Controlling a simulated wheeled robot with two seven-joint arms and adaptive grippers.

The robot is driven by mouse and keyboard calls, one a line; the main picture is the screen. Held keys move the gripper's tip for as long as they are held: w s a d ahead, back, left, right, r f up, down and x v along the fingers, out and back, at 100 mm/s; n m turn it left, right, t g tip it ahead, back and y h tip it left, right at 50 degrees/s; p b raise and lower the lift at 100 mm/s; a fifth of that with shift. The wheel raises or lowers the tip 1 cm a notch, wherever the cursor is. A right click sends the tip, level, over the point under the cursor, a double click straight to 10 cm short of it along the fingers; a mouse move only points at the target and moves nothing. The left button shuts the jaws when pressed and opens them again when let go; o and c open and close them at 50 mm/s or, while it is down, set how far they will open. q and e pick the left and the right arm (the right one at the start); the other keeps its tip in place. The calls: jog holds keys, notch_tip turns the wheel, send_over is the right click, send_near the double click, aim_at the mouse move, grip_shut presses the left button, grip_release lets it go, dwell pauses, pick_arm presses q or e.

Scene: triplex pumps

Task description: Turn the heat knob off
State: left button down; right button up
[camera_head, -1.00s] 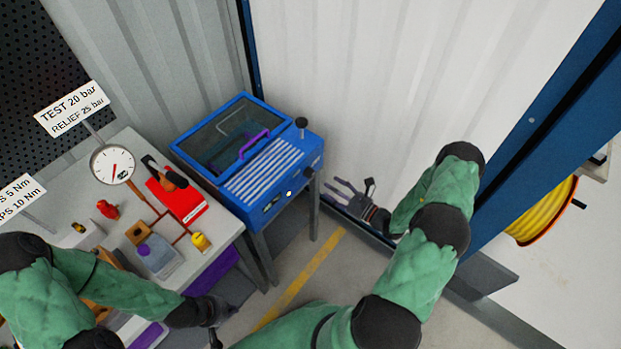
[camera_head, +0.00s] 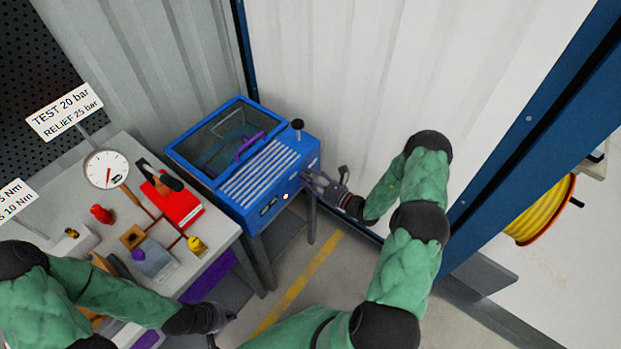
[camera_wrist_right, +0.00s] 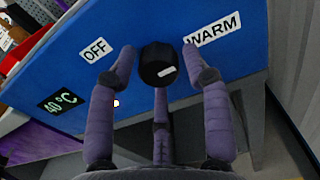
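The heat knob (camera_wrist_right: 160,65) is a black round knob with a white mark, on the blue side panel of the heater box (camera_head: 264,212). In the right wrist view it sits between an OFF label (camera_wrist_right: 96,49) and a WARM label (camera_wrist_right: 213,29); its mark points toward the WARM side. My right gripper (camera_wrist_right: 158,75) is open, its purple fingers spread around the knob; contact cannot be told. In the head view the right gripper (camera_head: 318,183) is at the box's right side, and the knob is hidden there. My left gripper (camera_head: 222,322) is low over the bench's front edge, its fingers partly unclear.
The box has a clear lid with a purple handle (camera_head: 250,146) and a black-knobbed lever (camera_head: 297,125) on top. A display (camera_wrist_right: 60,102) reads 40 °C. The bench (camera_head: 213,230) with a gauge and red pump stands left. A white wall is behind my right arm.

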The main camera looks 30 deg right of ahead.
jog(key=c, duration=0.6)
